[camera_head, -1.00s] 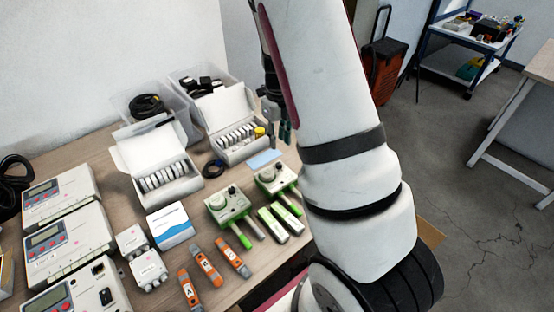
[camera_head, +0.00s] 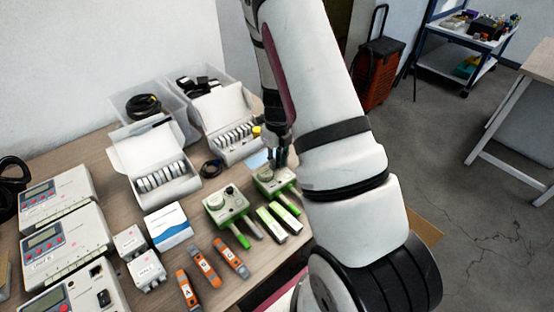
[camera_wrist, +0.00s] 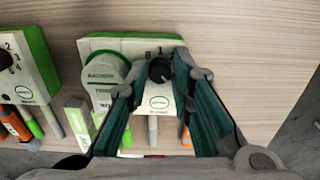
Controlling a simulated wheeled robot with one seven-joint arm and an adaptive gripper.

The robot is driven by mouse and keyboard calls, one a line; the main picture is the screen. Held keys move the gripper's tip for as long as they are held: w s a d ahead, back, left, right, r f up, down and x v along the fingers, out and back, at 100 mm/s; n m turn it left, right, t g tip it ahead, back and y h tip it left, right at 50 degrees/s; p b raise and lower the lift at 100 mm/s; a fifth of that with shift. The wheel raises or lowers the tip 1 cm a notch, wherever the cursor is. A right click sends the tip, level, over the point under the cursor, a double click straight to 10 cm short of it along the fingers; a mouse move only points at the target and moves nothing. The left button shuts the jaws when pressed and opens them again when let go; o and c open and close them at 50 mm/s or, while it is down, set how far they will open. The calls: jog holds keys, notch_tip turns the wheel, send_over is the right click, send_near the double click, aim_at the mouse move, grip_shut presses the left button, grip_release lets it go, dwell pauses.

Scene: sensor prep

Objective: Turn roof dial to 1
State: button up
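A pale device with a green edge (camera_wrist: 112,42) lies under my gripper in the wrist view. It has a black dial (camera_wrist: 160,70) with small numerals beside it, and a large round pale part on its left. The label is too small to read. My gripper (camera_wrist: 165,76) is open, its two teal-padded fingers apart on either side of the dial; I cannot tell whether they touch it. In the head view my gripper (camera_head: 279,150) points down over the right green-edged device (camera_head: 268,186), hiding part of its top. A similar device (camera_head: 222,212) sits to its left.
Green-and-white sticks (camera_head: 284,215) and orange testers (camera_head: 204,265) lie in front of the devices. An open white box of discs (camera_head: 230,118) stands behind. A white-and-blue box (camera_head: 168,226) and grey meters stand to the left.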

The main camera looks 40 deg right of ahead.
grip_shut()
jog(key=shift+n, duration=0.3)
jog(key=n+b, duration=0.1)
jog(key=n, duration=0.3)
jog(key=shift+n, duration=0.3)
jog(key=n, duration=0.7)
jog(key=shift+b, duration=0.4)
jog(key=n, duration=0.6)
jog(key=shift+n, duration=0.3)
jog(key=n, duration=0.6)
jog(key=shift+n, duration=0.4)
